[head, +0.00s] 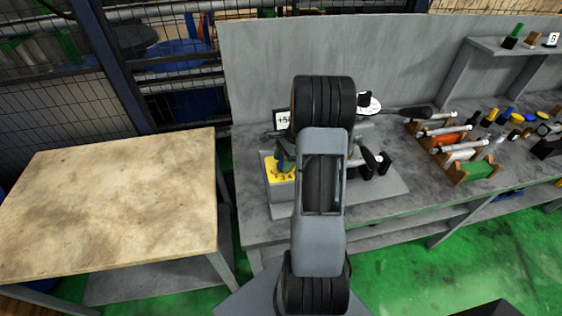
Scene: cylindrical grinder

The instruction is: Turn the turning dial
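The cylindrical grinder sits on the grey bench, and my arm covers its middle. At its left is a yellow numbered face (279,168) on a grey box, with figures such as 3 and 4 on it. A small dark blue-grey part (286,155) stands at the right of the yellow face, partly behind my arm; I cannot tell if it is the dial's knob. My gripper is not clearly visible; my own arm blocks the view. Black parts (373,162) show right of my arm, and I cannot tell what they belong to.
A small display (282,120) stands behind the yellow face. The grey bench (262,230) continues right, with wooden racks of tools (472,170) and loose coloured items. A worn wooden table (110,205) stands at the left, bare on top. A grey wall panel (255,80) rises behind the bench.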

